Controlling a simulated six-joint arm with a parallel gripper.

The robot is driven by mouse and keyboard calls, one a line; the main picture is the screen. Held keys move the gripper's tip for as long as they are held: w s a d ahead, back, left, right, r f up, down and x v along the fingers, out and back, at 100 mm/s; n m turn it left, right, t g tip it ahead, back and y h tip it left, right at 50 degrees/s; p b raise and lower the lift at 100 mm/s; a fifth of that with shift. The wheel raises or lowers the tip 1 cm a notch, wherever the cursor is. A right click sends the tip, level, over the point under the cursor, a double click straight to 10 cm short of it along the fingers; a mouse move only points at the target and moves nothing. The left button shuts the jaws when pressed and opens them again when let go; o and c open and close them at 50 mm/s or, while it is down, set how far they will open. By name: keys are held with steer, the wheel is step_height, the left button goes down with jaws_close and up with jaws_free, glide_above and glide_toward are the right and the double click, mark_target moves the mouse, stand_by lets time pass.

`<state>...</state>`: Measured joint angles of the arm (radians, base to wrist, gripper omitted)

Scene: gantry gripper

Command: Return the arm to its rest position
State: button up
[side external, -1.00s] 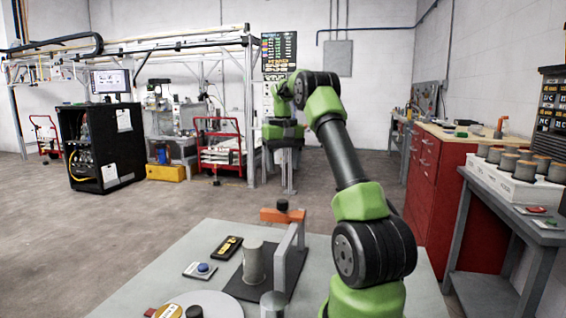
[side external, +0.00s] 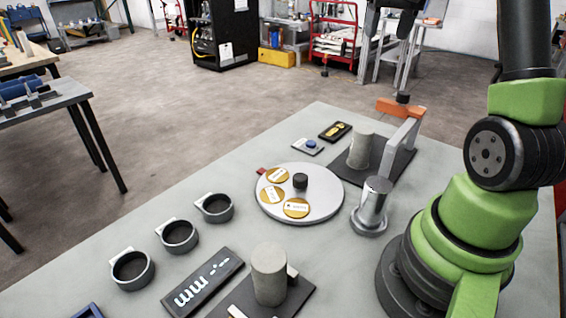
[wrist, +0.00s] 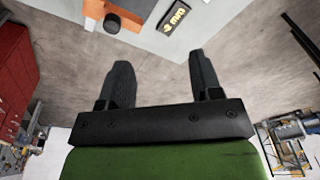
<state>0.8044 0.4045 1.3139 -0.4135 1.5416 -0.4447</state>
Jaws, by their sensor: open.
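My arm, green and black, stands at the right of the side external view, its upper part cut off by the top edge. My gripper (side external: 389,20) shows at the top edge of that view as dark fingers, above and beyond the table's far edge. In the wrist view my gripper (wrist: 160,80) has its two black fingers wide apart with nothing between them. Bare floor shows beyond the fingertips.
The grey table (side external: 130,225) bears a round plate with gold discs (side external: 325,205), a metal cylinder (side external: 375,200), grey cylinders (side external: 269,275), black ring holders (side external: 179,236) and an orange-topped bracket (side external: 405,140). The air around my gripper looks clear.

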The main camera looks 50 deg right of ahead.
steer(key=a+r+n+t, duration=0.3)
steer(key=a+r, duration=0.1)
steer(key=a, duration=1.1)
steer(key=s+a+f+n+t+y, duration=0.2)
steer(key=s+a+f, duration=0.1)
steer(key=s+a, duration=0.7)
steer(key=shift+s+a+f+t+y, duration=0.15)
steer(key=shift+a+f+t+y, duration=0.2)
steer(key=shift+a, duration=0.9)
